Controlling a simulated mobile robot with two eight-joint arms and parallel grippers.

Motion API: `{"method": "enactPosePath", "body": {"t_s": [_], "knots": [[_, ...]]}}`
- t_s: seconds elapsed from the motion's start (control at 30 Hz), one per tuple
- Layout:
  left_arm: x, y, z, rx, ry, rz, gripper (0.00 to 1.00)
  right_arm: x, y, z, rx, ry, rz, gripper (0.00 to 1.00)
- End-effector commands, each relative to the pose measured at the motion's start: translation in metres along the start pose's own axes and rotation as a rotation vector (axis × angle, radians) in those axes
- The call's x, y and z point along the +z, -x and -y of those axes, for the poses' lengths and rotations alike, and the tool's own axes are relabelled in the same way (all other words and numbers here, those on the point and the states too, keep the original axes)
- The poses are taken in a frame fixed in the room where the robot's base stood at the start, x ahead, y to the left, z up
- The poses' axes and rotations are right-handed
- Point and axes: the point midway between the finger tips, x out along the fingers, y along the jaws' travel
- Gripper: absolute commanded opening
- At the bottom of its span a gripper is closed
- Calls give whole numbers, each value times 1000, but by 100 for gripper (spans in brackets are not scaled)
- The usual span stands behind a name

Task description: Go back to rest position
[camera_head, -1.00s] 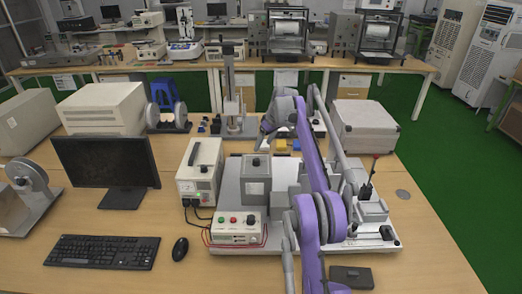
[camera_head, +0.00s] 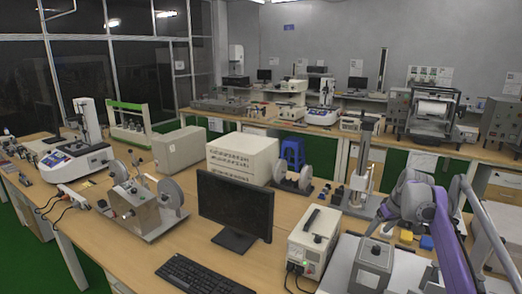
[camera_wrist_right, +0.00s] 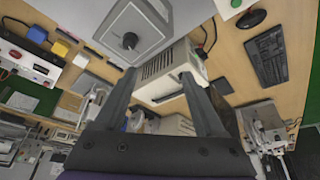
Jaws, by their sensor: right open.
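My right gripper (camera_head: 384,218) shows at the right of the head view, at the end of my purple and grey arm. It is above the bench near the grey box with a round knob (camera_head: 374,254). In the right wrist view my right gripper (camera_wrist_right: 158,80) has its two dark fingers spread apart with nothing held between them. The knobbed box (camera_wrist_right: 105,22) shows beyond the fingertips there, beside the vented power unit (camera_wrist_right: 160,68). My left gripper is in neither view.
A monitor (camera_head: 236,206), a keyboard (camera_head: 198,275) and the power unit (camera_head: 314,240) stand on the near bench. A blue block (camera_head: 426,242) and a yellow block (camera_head: 406,236) lie near my arm. A test stand (camera_head: 362,170) rises behind.

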Motion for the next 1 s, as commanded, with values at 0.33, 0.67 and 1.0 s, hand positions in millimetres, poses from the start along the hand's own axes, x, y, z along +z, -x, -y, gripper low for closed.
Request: {"method": "enactPosePath", "body": {"t_s": [0.33, 0.67, 1.0], "knots": [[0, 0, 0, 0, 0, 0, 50, 76, 47, 130, 45, -65, -35, 72], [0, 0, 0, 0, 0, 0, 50, 210, 44, 227, 72, -128, -92, 72], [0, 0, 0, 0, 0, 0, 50, 326, 7, 275, 79, -176, -146, 72]]}}
